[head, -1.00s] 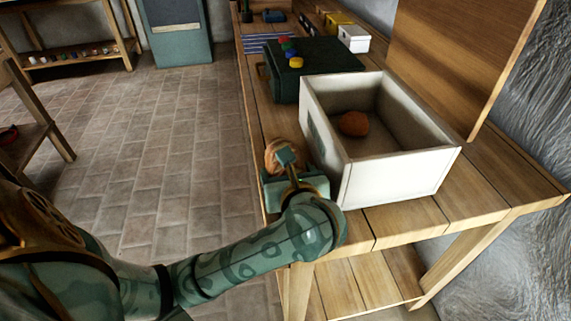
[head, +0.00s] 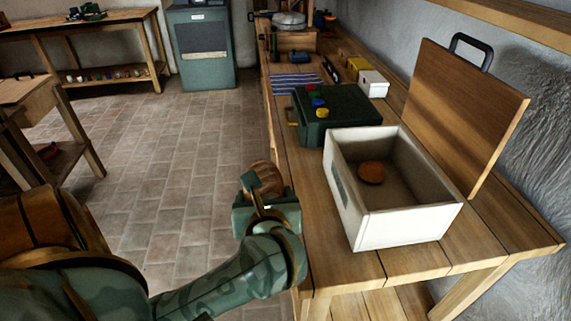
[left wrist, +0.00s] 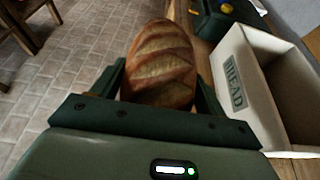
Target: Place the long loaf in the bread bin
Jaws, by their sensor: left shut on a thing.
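The long loaf (left wrist: 162,65) is brown with scored cuts. My left gripper (left wrist: 160,90) is shut on it, one finger on each side. In the head view the loaf (head: 264,177) shows only partly behind my left gripper (head: 266,195), just off the bench's left edge. The bread bin (head: 404,226) is a white open box on the bench, to the right of the gripper. Its side lettering, partly readable, shows in the left wrist view (left wrist: 232,80). A round orange-brown loaf (head: 372,172) lies inside the bin. My right gripper is not in view.
A wooden board with a handle (head: 466,110) leans behind the bin. A dark green case (head: 340,110) with coloured knobs stands just beyond the bin. Farther along are a white box (head: 373,84) and a striped cloth (head: 295,83). Bare bench (head: 490,225) lies right of the bin.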

